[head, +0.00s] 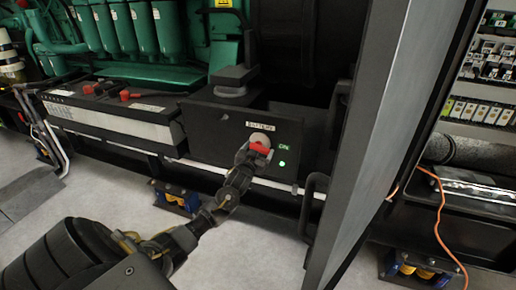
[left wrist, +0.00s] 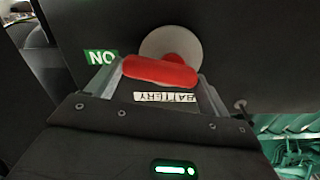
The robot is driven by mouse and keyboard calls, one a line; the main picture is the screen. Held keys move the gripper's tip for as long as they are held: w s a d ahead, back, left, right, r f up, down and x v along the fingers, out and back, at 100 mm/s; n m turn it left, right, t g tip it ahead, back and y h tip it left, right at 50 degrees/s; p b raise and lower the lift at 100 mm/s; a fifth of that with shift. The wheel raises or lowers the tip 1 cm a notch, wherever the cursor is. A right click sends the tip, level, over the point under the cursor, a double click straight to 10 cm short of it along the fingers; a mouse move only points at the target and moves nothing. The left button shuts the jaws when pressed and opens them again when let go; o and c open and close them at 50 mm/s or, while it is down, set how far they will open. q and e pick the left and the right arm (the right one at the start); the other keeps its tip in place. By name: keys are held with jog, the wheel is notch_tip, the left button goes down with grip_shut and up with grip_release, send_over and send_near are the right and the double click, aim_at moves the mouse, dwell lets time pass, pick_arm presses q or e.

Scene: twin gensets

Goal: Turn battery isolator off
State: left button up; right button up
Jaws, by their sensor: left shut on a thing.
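The battery isolator has a red handle (head: 262,149) on a pale round disc (head: 260,139), set in the front of a dark box (head: 225,125) low on the genset. A "BATTERY" label (left wrist: 165,97) shows upside down in the left wrist view, next to a green "ON" label (left wrist: 101,57). My left gripper (head: 252,151) is shut on the red handle, with one finger at each end of it in the left wrist view (left wrist: 160,76). The handle looks roughly level in the head view. My right gripper is not in view.
A large grey door panel (head: 385,130) stands close on the right. A battery (head: 110,118) with red terminal caps lies left of the box. An orange cable (head: 438,215) hangs far right. The floor in front is clear.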

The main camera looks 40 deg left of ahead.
pick_arm(q)
jog(key=shift+m+p, duration=0.5)
jog(key=shift+m, duration=0.3)
jog(key=shift+s+a+f+m+p, duration=0.25)
jog(key=shift+m+p, duration=0.8)
jog(key=shift+m, duration=1.3)
jog(key=shift+w+f+m+p, duration=0.25)
jog(key=shift+m+p, duration=0.85)
jog(key=shift+m, duration=1.3)
jog(key=shift+s+a+f+m+p, duration=0.15)
jog(key=shift+f+m+p, duration=0.2)
jog(key=shift+m+p, duration=1.35)
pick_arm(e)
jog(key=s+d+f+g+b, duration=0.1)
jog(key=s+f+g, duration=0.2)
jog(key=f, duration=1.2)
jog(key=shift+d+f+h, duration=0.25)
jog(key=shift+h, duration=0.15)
pick_arm(q)
jog(key=shift+m, duration=0.75)
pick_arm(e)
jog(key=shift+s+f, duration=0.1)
